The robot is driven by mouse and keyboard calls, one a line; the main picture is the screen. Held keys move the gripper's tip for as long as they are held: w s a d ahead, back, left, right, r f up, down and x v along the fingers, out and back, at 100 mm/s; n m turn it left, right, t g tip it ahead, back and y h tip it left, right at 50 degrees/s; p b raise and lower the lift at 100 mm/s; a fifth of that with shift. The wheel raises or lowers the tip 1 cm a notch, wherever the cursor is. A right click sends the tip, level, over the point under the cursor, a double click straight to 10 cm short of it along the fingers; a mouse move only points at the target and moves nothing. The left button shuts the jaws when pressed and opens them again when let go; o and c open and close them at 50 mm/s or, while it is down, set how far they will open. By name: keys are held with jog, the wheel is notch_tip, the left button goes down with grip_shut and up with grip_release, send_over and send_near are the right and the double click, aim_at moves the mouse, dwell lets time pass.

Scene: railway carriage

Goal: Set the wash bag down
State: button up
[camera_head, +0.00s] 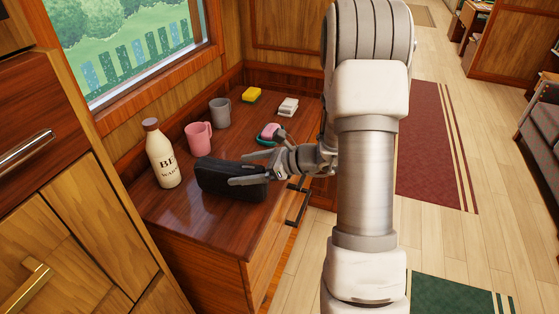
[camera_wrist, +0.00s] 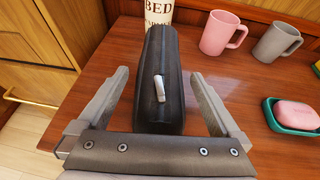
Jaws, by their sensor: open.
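The wash bag (camera_head: 222,178) is black and sits on the wooden cabinet top (camera_head: 200,230), near its front left. In the wrist view the wash bag (camera_wrist: 158,90) lies lengthwise between my fingers, with a light zip pull on its top. My gripper (camera_head: 250,168) is open around the near end of the bag, one finger on each side. In the wrist view my gripper (camera_wrist: 153,105) shows a gap between each finger and the bag. The underside of the bag is hidden, but it appears to rest on the wood.
A cream bottle (camera_head: 161,155) stands just beyond the bag. A pink mug (camera_head: 199,137), a grey mug (camera_head: 220,113), a yellow sponge (camera_head: 251,95), a small white item (camera_head: 288,106) and pink soap in a green dish (camera_head: 270,133) stand farther back. The front right of the top is clear.

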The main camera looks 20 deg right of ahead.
jog(key=p+v, duration=0.1)
jog(key=v, duration=1.3)
jog(key=shift+s, duration=0.15)
jog(key=shift+d+r, duration=0.1)
jog(key=shift+c, duration=0.3)
grip_shut()
dwell(0.7)
